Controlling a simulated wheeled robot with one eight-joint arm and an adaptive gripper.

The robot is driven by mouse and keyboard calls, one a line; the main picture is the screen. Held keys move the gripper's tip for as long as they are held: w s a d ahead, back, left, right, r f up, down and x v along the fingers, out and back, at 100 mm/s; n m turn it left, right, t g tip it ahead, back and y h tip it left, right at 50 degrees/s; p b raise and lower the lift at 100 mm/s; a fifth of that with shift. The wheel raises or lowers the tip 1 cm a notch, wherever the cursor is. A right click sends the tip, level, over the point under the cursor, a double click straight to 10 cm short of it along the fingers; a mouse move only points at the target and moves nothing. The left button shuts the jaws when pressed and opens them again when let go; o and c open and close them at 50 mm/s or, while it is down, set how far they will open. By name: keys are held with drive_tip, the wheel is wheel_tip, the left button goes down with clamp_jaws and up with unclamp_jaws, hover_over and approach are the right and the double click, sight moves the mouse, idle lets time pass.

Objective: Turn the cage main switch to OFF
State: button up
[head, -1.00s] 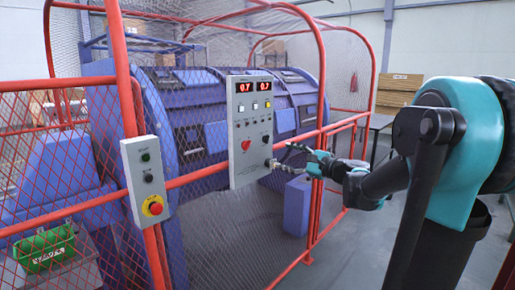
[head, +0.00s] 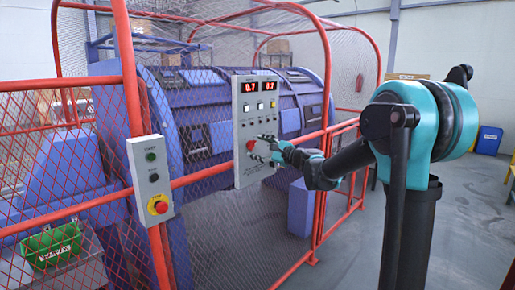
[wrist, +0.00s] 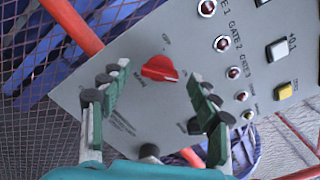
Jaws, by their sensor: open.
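The grey control panel (head: 256,100) hangs on the red cage rail. A red rotary switch (wrist: 160,68) on its lower part looks like the cage main switch; it also shows in the head view (head: 250,145). In the wrist view its pale mark points to the right and slightly down. My gripper (wrist: 159,75) is open and faces the panel, with one finger on each side of the switch in the picture. In the head view my gripper (head: 263,149) is close at the panel's right. I cannot tell whether it touches.
A black knob (wrist: 150,151) sits lower on the panel, between my finger bases in the picture. Lamps labelled GATE (wrist: 222,43) and buttons are at the right. A smaller box with a red emergency button (head: 158,207) hangs left. Mesh and red rails lie behind.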

drive_tip(key=shift+w+a, duration=0.15)
drive_tip(key=shift+a, duration=0.05)
drive_tip(key=c, duration=1.2)
drive_tip(key=shift+o, duration=0.2)
